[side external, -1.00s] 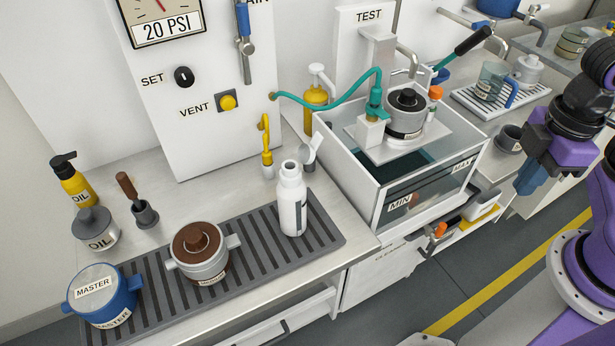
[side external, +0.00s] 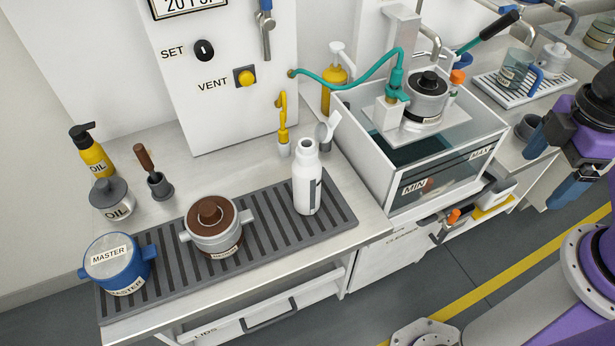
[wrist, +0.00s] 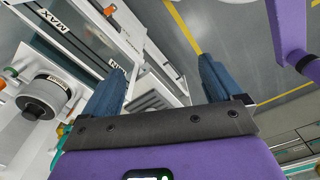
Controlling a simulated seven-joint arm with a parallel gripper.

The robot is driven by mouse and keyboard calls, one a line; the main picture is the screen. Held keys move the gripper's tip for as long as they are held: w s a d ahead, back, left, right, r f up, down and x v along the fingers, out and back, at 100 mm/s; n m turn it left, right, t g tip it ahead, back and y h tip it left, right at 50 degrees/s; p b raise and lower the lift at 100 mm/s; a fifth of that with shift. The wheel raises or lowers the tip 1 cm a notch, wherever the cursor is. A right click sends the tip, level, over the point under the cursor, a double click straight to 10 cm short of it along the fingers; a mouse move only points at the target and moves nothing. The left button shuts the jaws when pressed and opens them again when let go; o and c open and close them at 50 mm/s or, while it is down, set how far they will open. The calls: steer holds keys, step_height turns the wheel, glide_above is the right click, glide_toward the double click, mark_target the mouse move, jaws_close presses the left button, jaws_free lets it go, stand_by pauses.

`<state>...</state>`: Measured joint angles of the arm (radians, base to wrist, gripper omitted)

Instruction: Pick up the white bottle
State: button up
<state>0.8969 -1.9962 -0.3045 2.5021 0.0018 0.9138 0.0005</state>
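The white bottle (side external: 307,185) stands upright near the right end of the grey ribbed mat (side external: 262,240). It has a white neck and a dark mark on its side. My gripper (side external: 548,175) is at the right edge of the side view, well to the right of the bottle, beyond the clear tank. Its two blue fingers are spread with nothing between them. The wrist view shows the same open fingers (wrist: 163,64). I cannot make out the bottle in the wrist view.
The clear-walled tank (side external: 455,172) stands between the bottle and my gripper. A brown-lidded pot (side external: 214,238) and a blue MASTER pot (side external: 118,272) share the mat. A yellow fitting (side external: 283,125) and a grey cup holding a white tool (side external: 325,133) are behind the bottle.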

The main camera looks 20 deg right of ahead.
steer(key=w+a+f+n+t+h, duration=0.1)
steer(key=w+f+n+t+h, duration=0.3)
steer(key=w+h, duration=0.3)
steer(key=n+t+y, duration=1.1)
steer(key=n+t, duration=0.2)
steer(key=n, duration=0.9)
glide_toward(316, 183)
steer(key=x, duration=0.9)
steer(key=shift+x, duration=2.8)
steer(key=shift+r, duration=0.2)
steer(key=c, duration=1.2)
